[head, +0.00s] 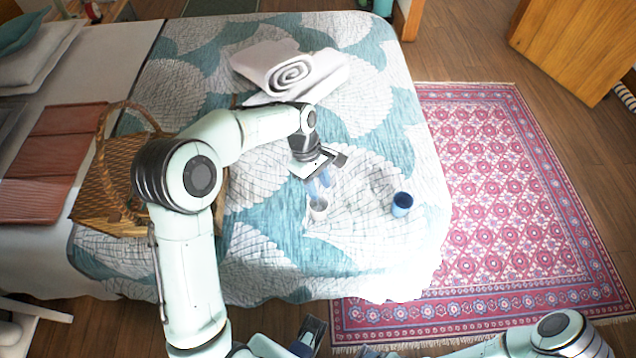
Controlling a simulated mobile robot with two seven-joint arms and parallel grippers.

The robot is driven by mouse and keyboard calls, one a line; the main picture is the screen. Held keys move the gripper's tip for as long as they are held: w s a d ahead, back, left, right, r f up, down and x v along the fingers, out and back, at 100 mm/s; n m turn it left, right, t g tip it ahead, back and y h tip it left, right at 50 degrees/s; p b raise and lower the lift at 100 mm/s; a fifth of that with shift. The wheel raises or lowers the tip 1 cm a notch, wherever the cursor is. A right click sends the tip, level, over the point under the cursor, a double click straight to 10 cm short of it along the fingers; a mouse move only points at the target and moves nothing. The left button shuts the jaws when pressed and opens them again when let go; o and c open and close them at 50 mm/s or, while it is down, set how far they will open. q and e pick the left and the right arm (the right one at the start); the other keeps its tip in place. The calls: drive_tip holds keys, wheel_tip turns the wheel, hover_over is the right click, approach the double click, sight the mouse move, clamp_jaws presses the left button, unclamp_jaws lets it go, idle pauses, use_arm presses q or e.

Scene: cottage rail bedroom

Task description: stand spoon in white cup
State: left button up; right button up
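A small white cup (318,206) stands on the bed, near the middle of the view. My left gripper (319,190) points down right above it, and its bluish fingertips overlap the cup's rim in this view. I cannot make out a spoon; the fingers and the bright light hide what may be between them. Whether the fingers touch the cup is not clear. A dark part at the bottom edge (311,334) seems to be my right gripper, low in front of the bed, with its fingers unclear.
A blue cup (402,204) stands to the right on the quilt (265,245). A rolled white towel (290,72) lies behind my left gripper. A wicker basket (97,190) with a tall handle is at left, partly behind my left arm. A red patterned rug (500,180) covers the floor at right.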

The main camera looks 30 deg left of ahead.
use_arm(q)
drive_tip(key=s+p+v, duration=0.1)
drive_tip(key=p+v, duration=0.1)
drive_tip(key=v, duration=1.1)
drive_tip(key=shift+w+r, duration=0.2)
drive_tip(key=shift+w, duration=0.3)
drive_tip(key=shift+f, duration=0.1)
